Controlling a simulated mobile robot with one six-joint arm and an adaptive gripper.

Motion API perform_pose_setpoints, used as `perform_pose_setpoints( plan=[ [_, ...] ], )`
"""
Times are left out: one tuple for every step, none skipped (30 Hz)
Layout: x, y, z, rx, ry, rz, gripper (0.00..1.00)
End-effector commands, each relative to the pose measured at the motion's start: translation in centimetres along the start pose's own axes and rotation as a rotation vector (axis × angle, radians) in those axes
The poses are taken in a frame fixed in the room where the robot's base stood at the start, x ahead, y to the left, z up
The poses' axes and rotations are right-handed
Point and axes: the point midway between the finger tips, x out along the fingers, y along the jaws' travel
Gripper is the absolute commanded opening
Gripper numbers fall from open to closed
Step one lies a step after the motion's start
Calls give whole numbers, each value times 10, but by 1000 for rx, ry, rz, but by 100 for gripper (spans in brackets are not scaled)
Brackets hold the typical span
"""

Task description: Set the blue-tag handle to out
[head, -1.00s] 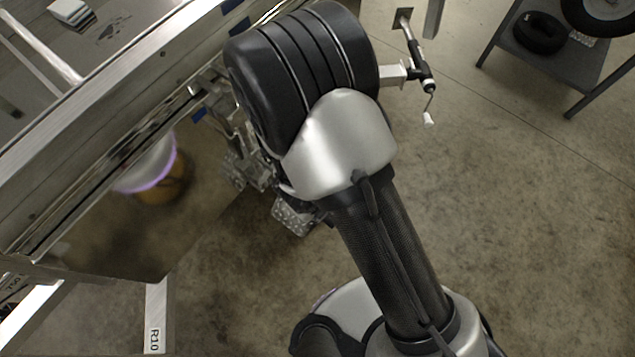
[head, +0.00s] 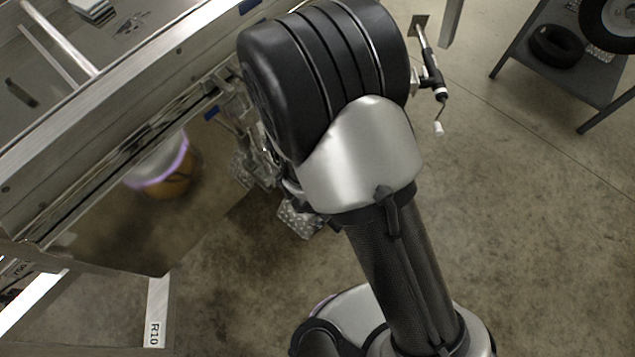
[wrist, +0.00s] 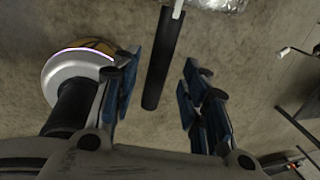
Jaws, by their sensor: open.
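In the wrist view my gripper (wrist: 162,66) is open, with a blue-padded finger on each side. A dark straight bar (wrist: 163,55) stands in the gap between the fingers, with clear space on both sides. It looks like a handle, but no tag shows on it there. In the head view a small blue tag (head: 211,112) sits on the trailer's lower side edge, left of my arm. Another blue mark (head: 248,6) is on the trailer's top rail. My arm hides most of the area around the gripper, so the handle's setting cannot be read.
The metal trailer (head: 120,110) fills the left side. A jack with a crank (head: 432,85) stands right of my arm. A dark shelf (head: 560,70) with tyres is at the upper right. A frame marked R10 (head: 155,320) is at the lower left. Open floor lies right.

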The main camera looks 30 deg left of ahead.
Motion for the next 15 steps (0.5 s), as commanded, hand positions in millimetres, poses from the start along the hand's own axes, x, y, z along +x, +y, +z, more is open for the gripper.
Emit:
perform_pose_setpoints(
  plan=[
    [-8, 0, 1, 1, -4, 1, 41],
    [-11, 0, 1, 1, -4, 1, 41],
    [-16, 0, 1, 3, -4, -1, 41],
    [-19, -1, 1, 3, -4, -2, 41],
    [-22, -1, 1, 2, -3, -2, 41],
    [-27, -1, 1, 2, -4, -2, 41],
    [-30, 0, 1, 3, -3, -1, 41],
    [-33, 0, 0, 3, -3, 0, 41],
    [-38, 0, 1, 2, -4, 1, 41],
    [-42, 0, 1, 1, -4, 0, 41],
    [-46, 0, 1, 2, -5, -1, 41],
    [-51, -1, 2, 2, -5, -2, 41],
    [-54, -1, 1, 2, -5, -3, 41],
    [-58, -1, 1, 2, -5, -3, 41],
    [-63, 0, 1, 1, -4, -1, 41]
  ],
)
